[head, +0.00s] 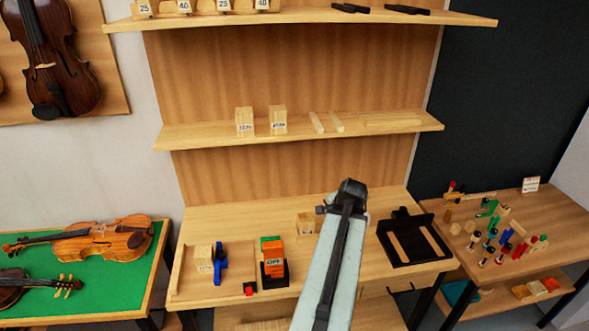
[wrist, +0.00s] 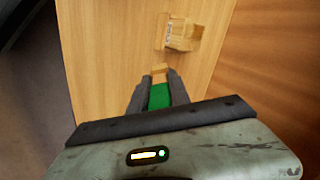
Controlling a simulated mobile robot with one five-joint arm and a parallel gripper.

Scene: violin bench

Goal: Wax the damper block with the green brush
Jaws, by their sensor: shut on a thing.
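My gripper (wrist: 158,88) is shut on the green brush (wrist: 159,97), whose green body shows between the fingers with a pale wooden part beyond them. In the head view my arm hides the gripper and brush. A pale wooden block with a label (wrist: 179,35) stands on the bench beyond the brush, apart from it; in the head view it (head: 305,224) is partly covered by my arm. Another labelled block (head: 204,257) stands at the bench's left beside a blue clamp (head: 221,262). I cannot read which is the damper block.
An orange device marked OFF (head: 273,258) and a small red-and-black item (head: 249,288) stand at the front left. A black frame (head: 414,240) lies at the right of the bench (head: 345,203). Shelves (head: 395,124) rise behind. A cluttered side table (head: 545,210) is at far right.

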